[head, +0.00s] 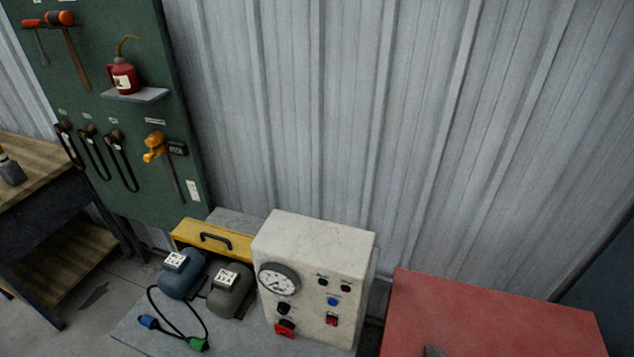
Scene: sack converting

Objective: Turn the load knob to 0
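A pale control box (315,239) stands on a low grey bench (135,335), its front tilted in view. A round white dial gauge (278,280) is on its upper left. Below the gauge is a black knob (283,308), and under that a black knob or switch on a red base (285,328). The labels are too small to read, so I cannot tell which is the load knob or where it points. Neither of my grippers is in view.
Left of the box are a blue motor-like unit (182,278), a grey-green one (229,295), a cable with a green plug (198,344), and a yellow case (199,238). A red cabinet top (490,315) lies right. A green tool board (100,60) hangs behind.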

